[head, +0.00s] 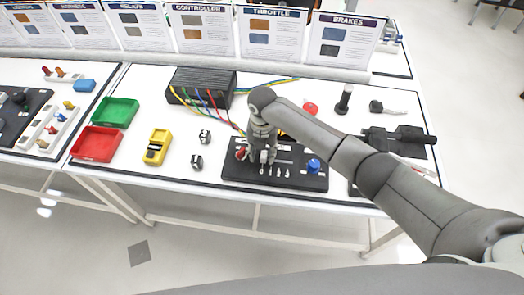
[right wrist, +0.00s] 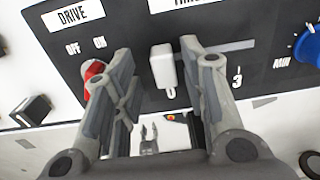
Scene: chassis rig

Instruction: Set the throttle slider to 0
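The black control panel (head: 300,181) lies on the white table. In the right wrist view its throttle slider has a white handle (right wrist: 161,68) at the left end of a grey slot (right wrist: 229,47). The printed 0 is just below the handle and the 3 is further right. My right gripper (head: 258,158) is over the panel, pointing down. In the right wrist view its fingers (right wrist: 157,48) are apart, one on each side of the handle. The right finger is close to it; contact cannot be told. My left gripper is not in view.
A red knob (right wrist: 94,70) under the DRIVE label is partly hidden behind the left finger. A blue knob (head: 313,165) is at the panel's right. A black controller box (head: 203,87) with coloured wires stands behind. A yellow meter (head: 157,147) and small black-and-white blocks lie left.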

